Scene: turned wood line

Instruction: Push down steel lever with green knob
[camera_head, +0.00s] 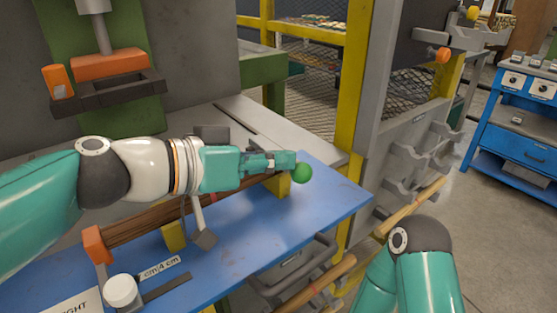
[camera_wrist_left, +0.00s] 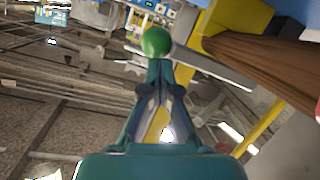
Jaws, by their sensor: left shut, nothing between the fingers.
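The round green knob (camera_head: 303,173) shows just past the fingertips of my left gripper (camera_head: 289,162) in the head view. In the left wrist view the green knob (camera_wrist_left: 157,41) stands directly beyond the tips of my left gripper (camera_wrist_left: 158,66). The steel lever (camera_wrist_left: 225,73) runs right and downward from near the knob in that view; in the head view it is mostly hidden. The left gripper is shut and empty. I cannot tell whether its tips touch the knob. My right gripper is not in view; only part of that arm shows.
The blue table (camera_head: 235,258) carries a yellow block (camera_head: 173,236), an orange-topped bracket (camera_head: 97,243) and a white round knob (camera_head: 121,290). Brown wood (camera_head: 150,222) lies under my left arm. A yellow post (camera_head: 352,80) and grey rack (camera_head: 425,150) stand to the right.

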